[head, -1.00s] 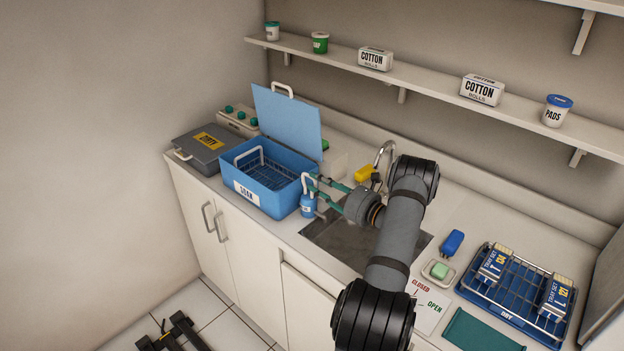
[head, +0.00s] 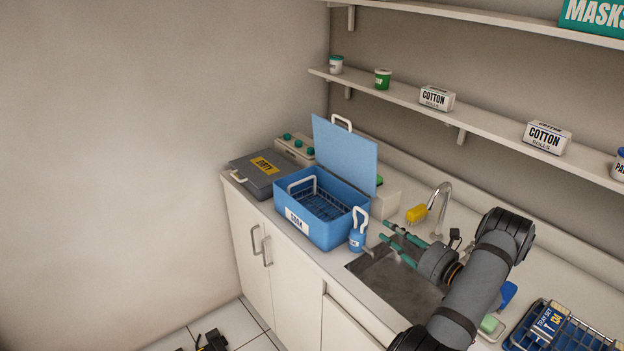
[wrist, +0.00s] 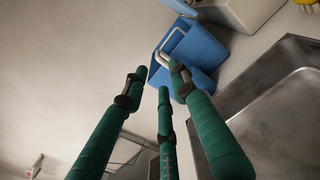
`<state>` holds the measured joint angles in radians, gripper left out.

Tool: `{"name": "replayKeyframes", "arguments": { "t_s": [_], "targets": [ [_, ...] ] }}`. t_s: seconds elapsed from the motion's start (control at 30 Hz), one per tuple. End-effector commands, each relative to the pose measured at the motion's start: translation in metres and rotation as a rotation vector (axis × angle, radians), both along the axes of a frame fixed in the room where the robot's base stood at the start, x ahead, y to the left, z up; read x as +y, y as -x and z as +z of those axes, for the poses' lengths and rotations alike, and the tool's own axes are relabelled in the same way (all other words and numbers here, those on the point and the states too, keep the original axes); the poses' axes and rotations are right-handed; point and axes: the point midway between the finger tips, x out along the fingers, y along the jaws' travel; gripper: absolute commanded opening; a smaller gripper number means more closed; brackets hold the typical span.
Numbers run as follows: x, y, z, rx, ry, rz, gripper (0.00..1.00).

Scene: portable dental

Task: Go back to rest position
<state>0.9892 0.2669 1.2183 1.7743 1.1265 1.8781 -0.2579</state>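My gripper (head: 384,231) is above the left part of the sink, with its teal fingers spread and pointing left. It is empty. In the head view a small blue bottle (head: 357,239) with a white loop on top stands on the counter just left of the fingertips, with a small gap between them. In the wrist view the teal fingers of my gripper (wrist: 160,76) are apart with nothing between them. A blue thing with a white loop (wrist: 202,47) shows beyond the tips; I cannot tell whether it is the bottle or the tub.
The blue SOAK tub (head: 326,232) stands with its lid up and a wire basket inside. A grey DIRTY box (head: 247,182) is behind it. The sink (head: 400,287), its tap (head: 442,205) and a yellow item (head: 417,213) are close to my arm. A tray rack (head: 533,349) is at lower right.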

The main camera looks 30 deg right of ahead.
Motion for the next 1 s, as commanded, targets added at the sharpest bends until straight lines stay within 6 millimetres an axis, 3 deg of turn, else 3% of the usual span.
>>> {"name": "replayKeyframes", "arguments": {
  "t_s": [0.17,0.6,0.7,1.0],
  "targets": [
    [0.006,-0.025,0.000,0.000,0.001,0.006,0.27],
    [0.022,-0.115,0.000,-0.001,0.001,0.007,0.27],
    [0.019,-0.114,0.019,0.000,-0.002,0.002,0.27],
    [0.020,-0.114,0.031,0.001,-0.002,0.004,0.27]
  ]
}}
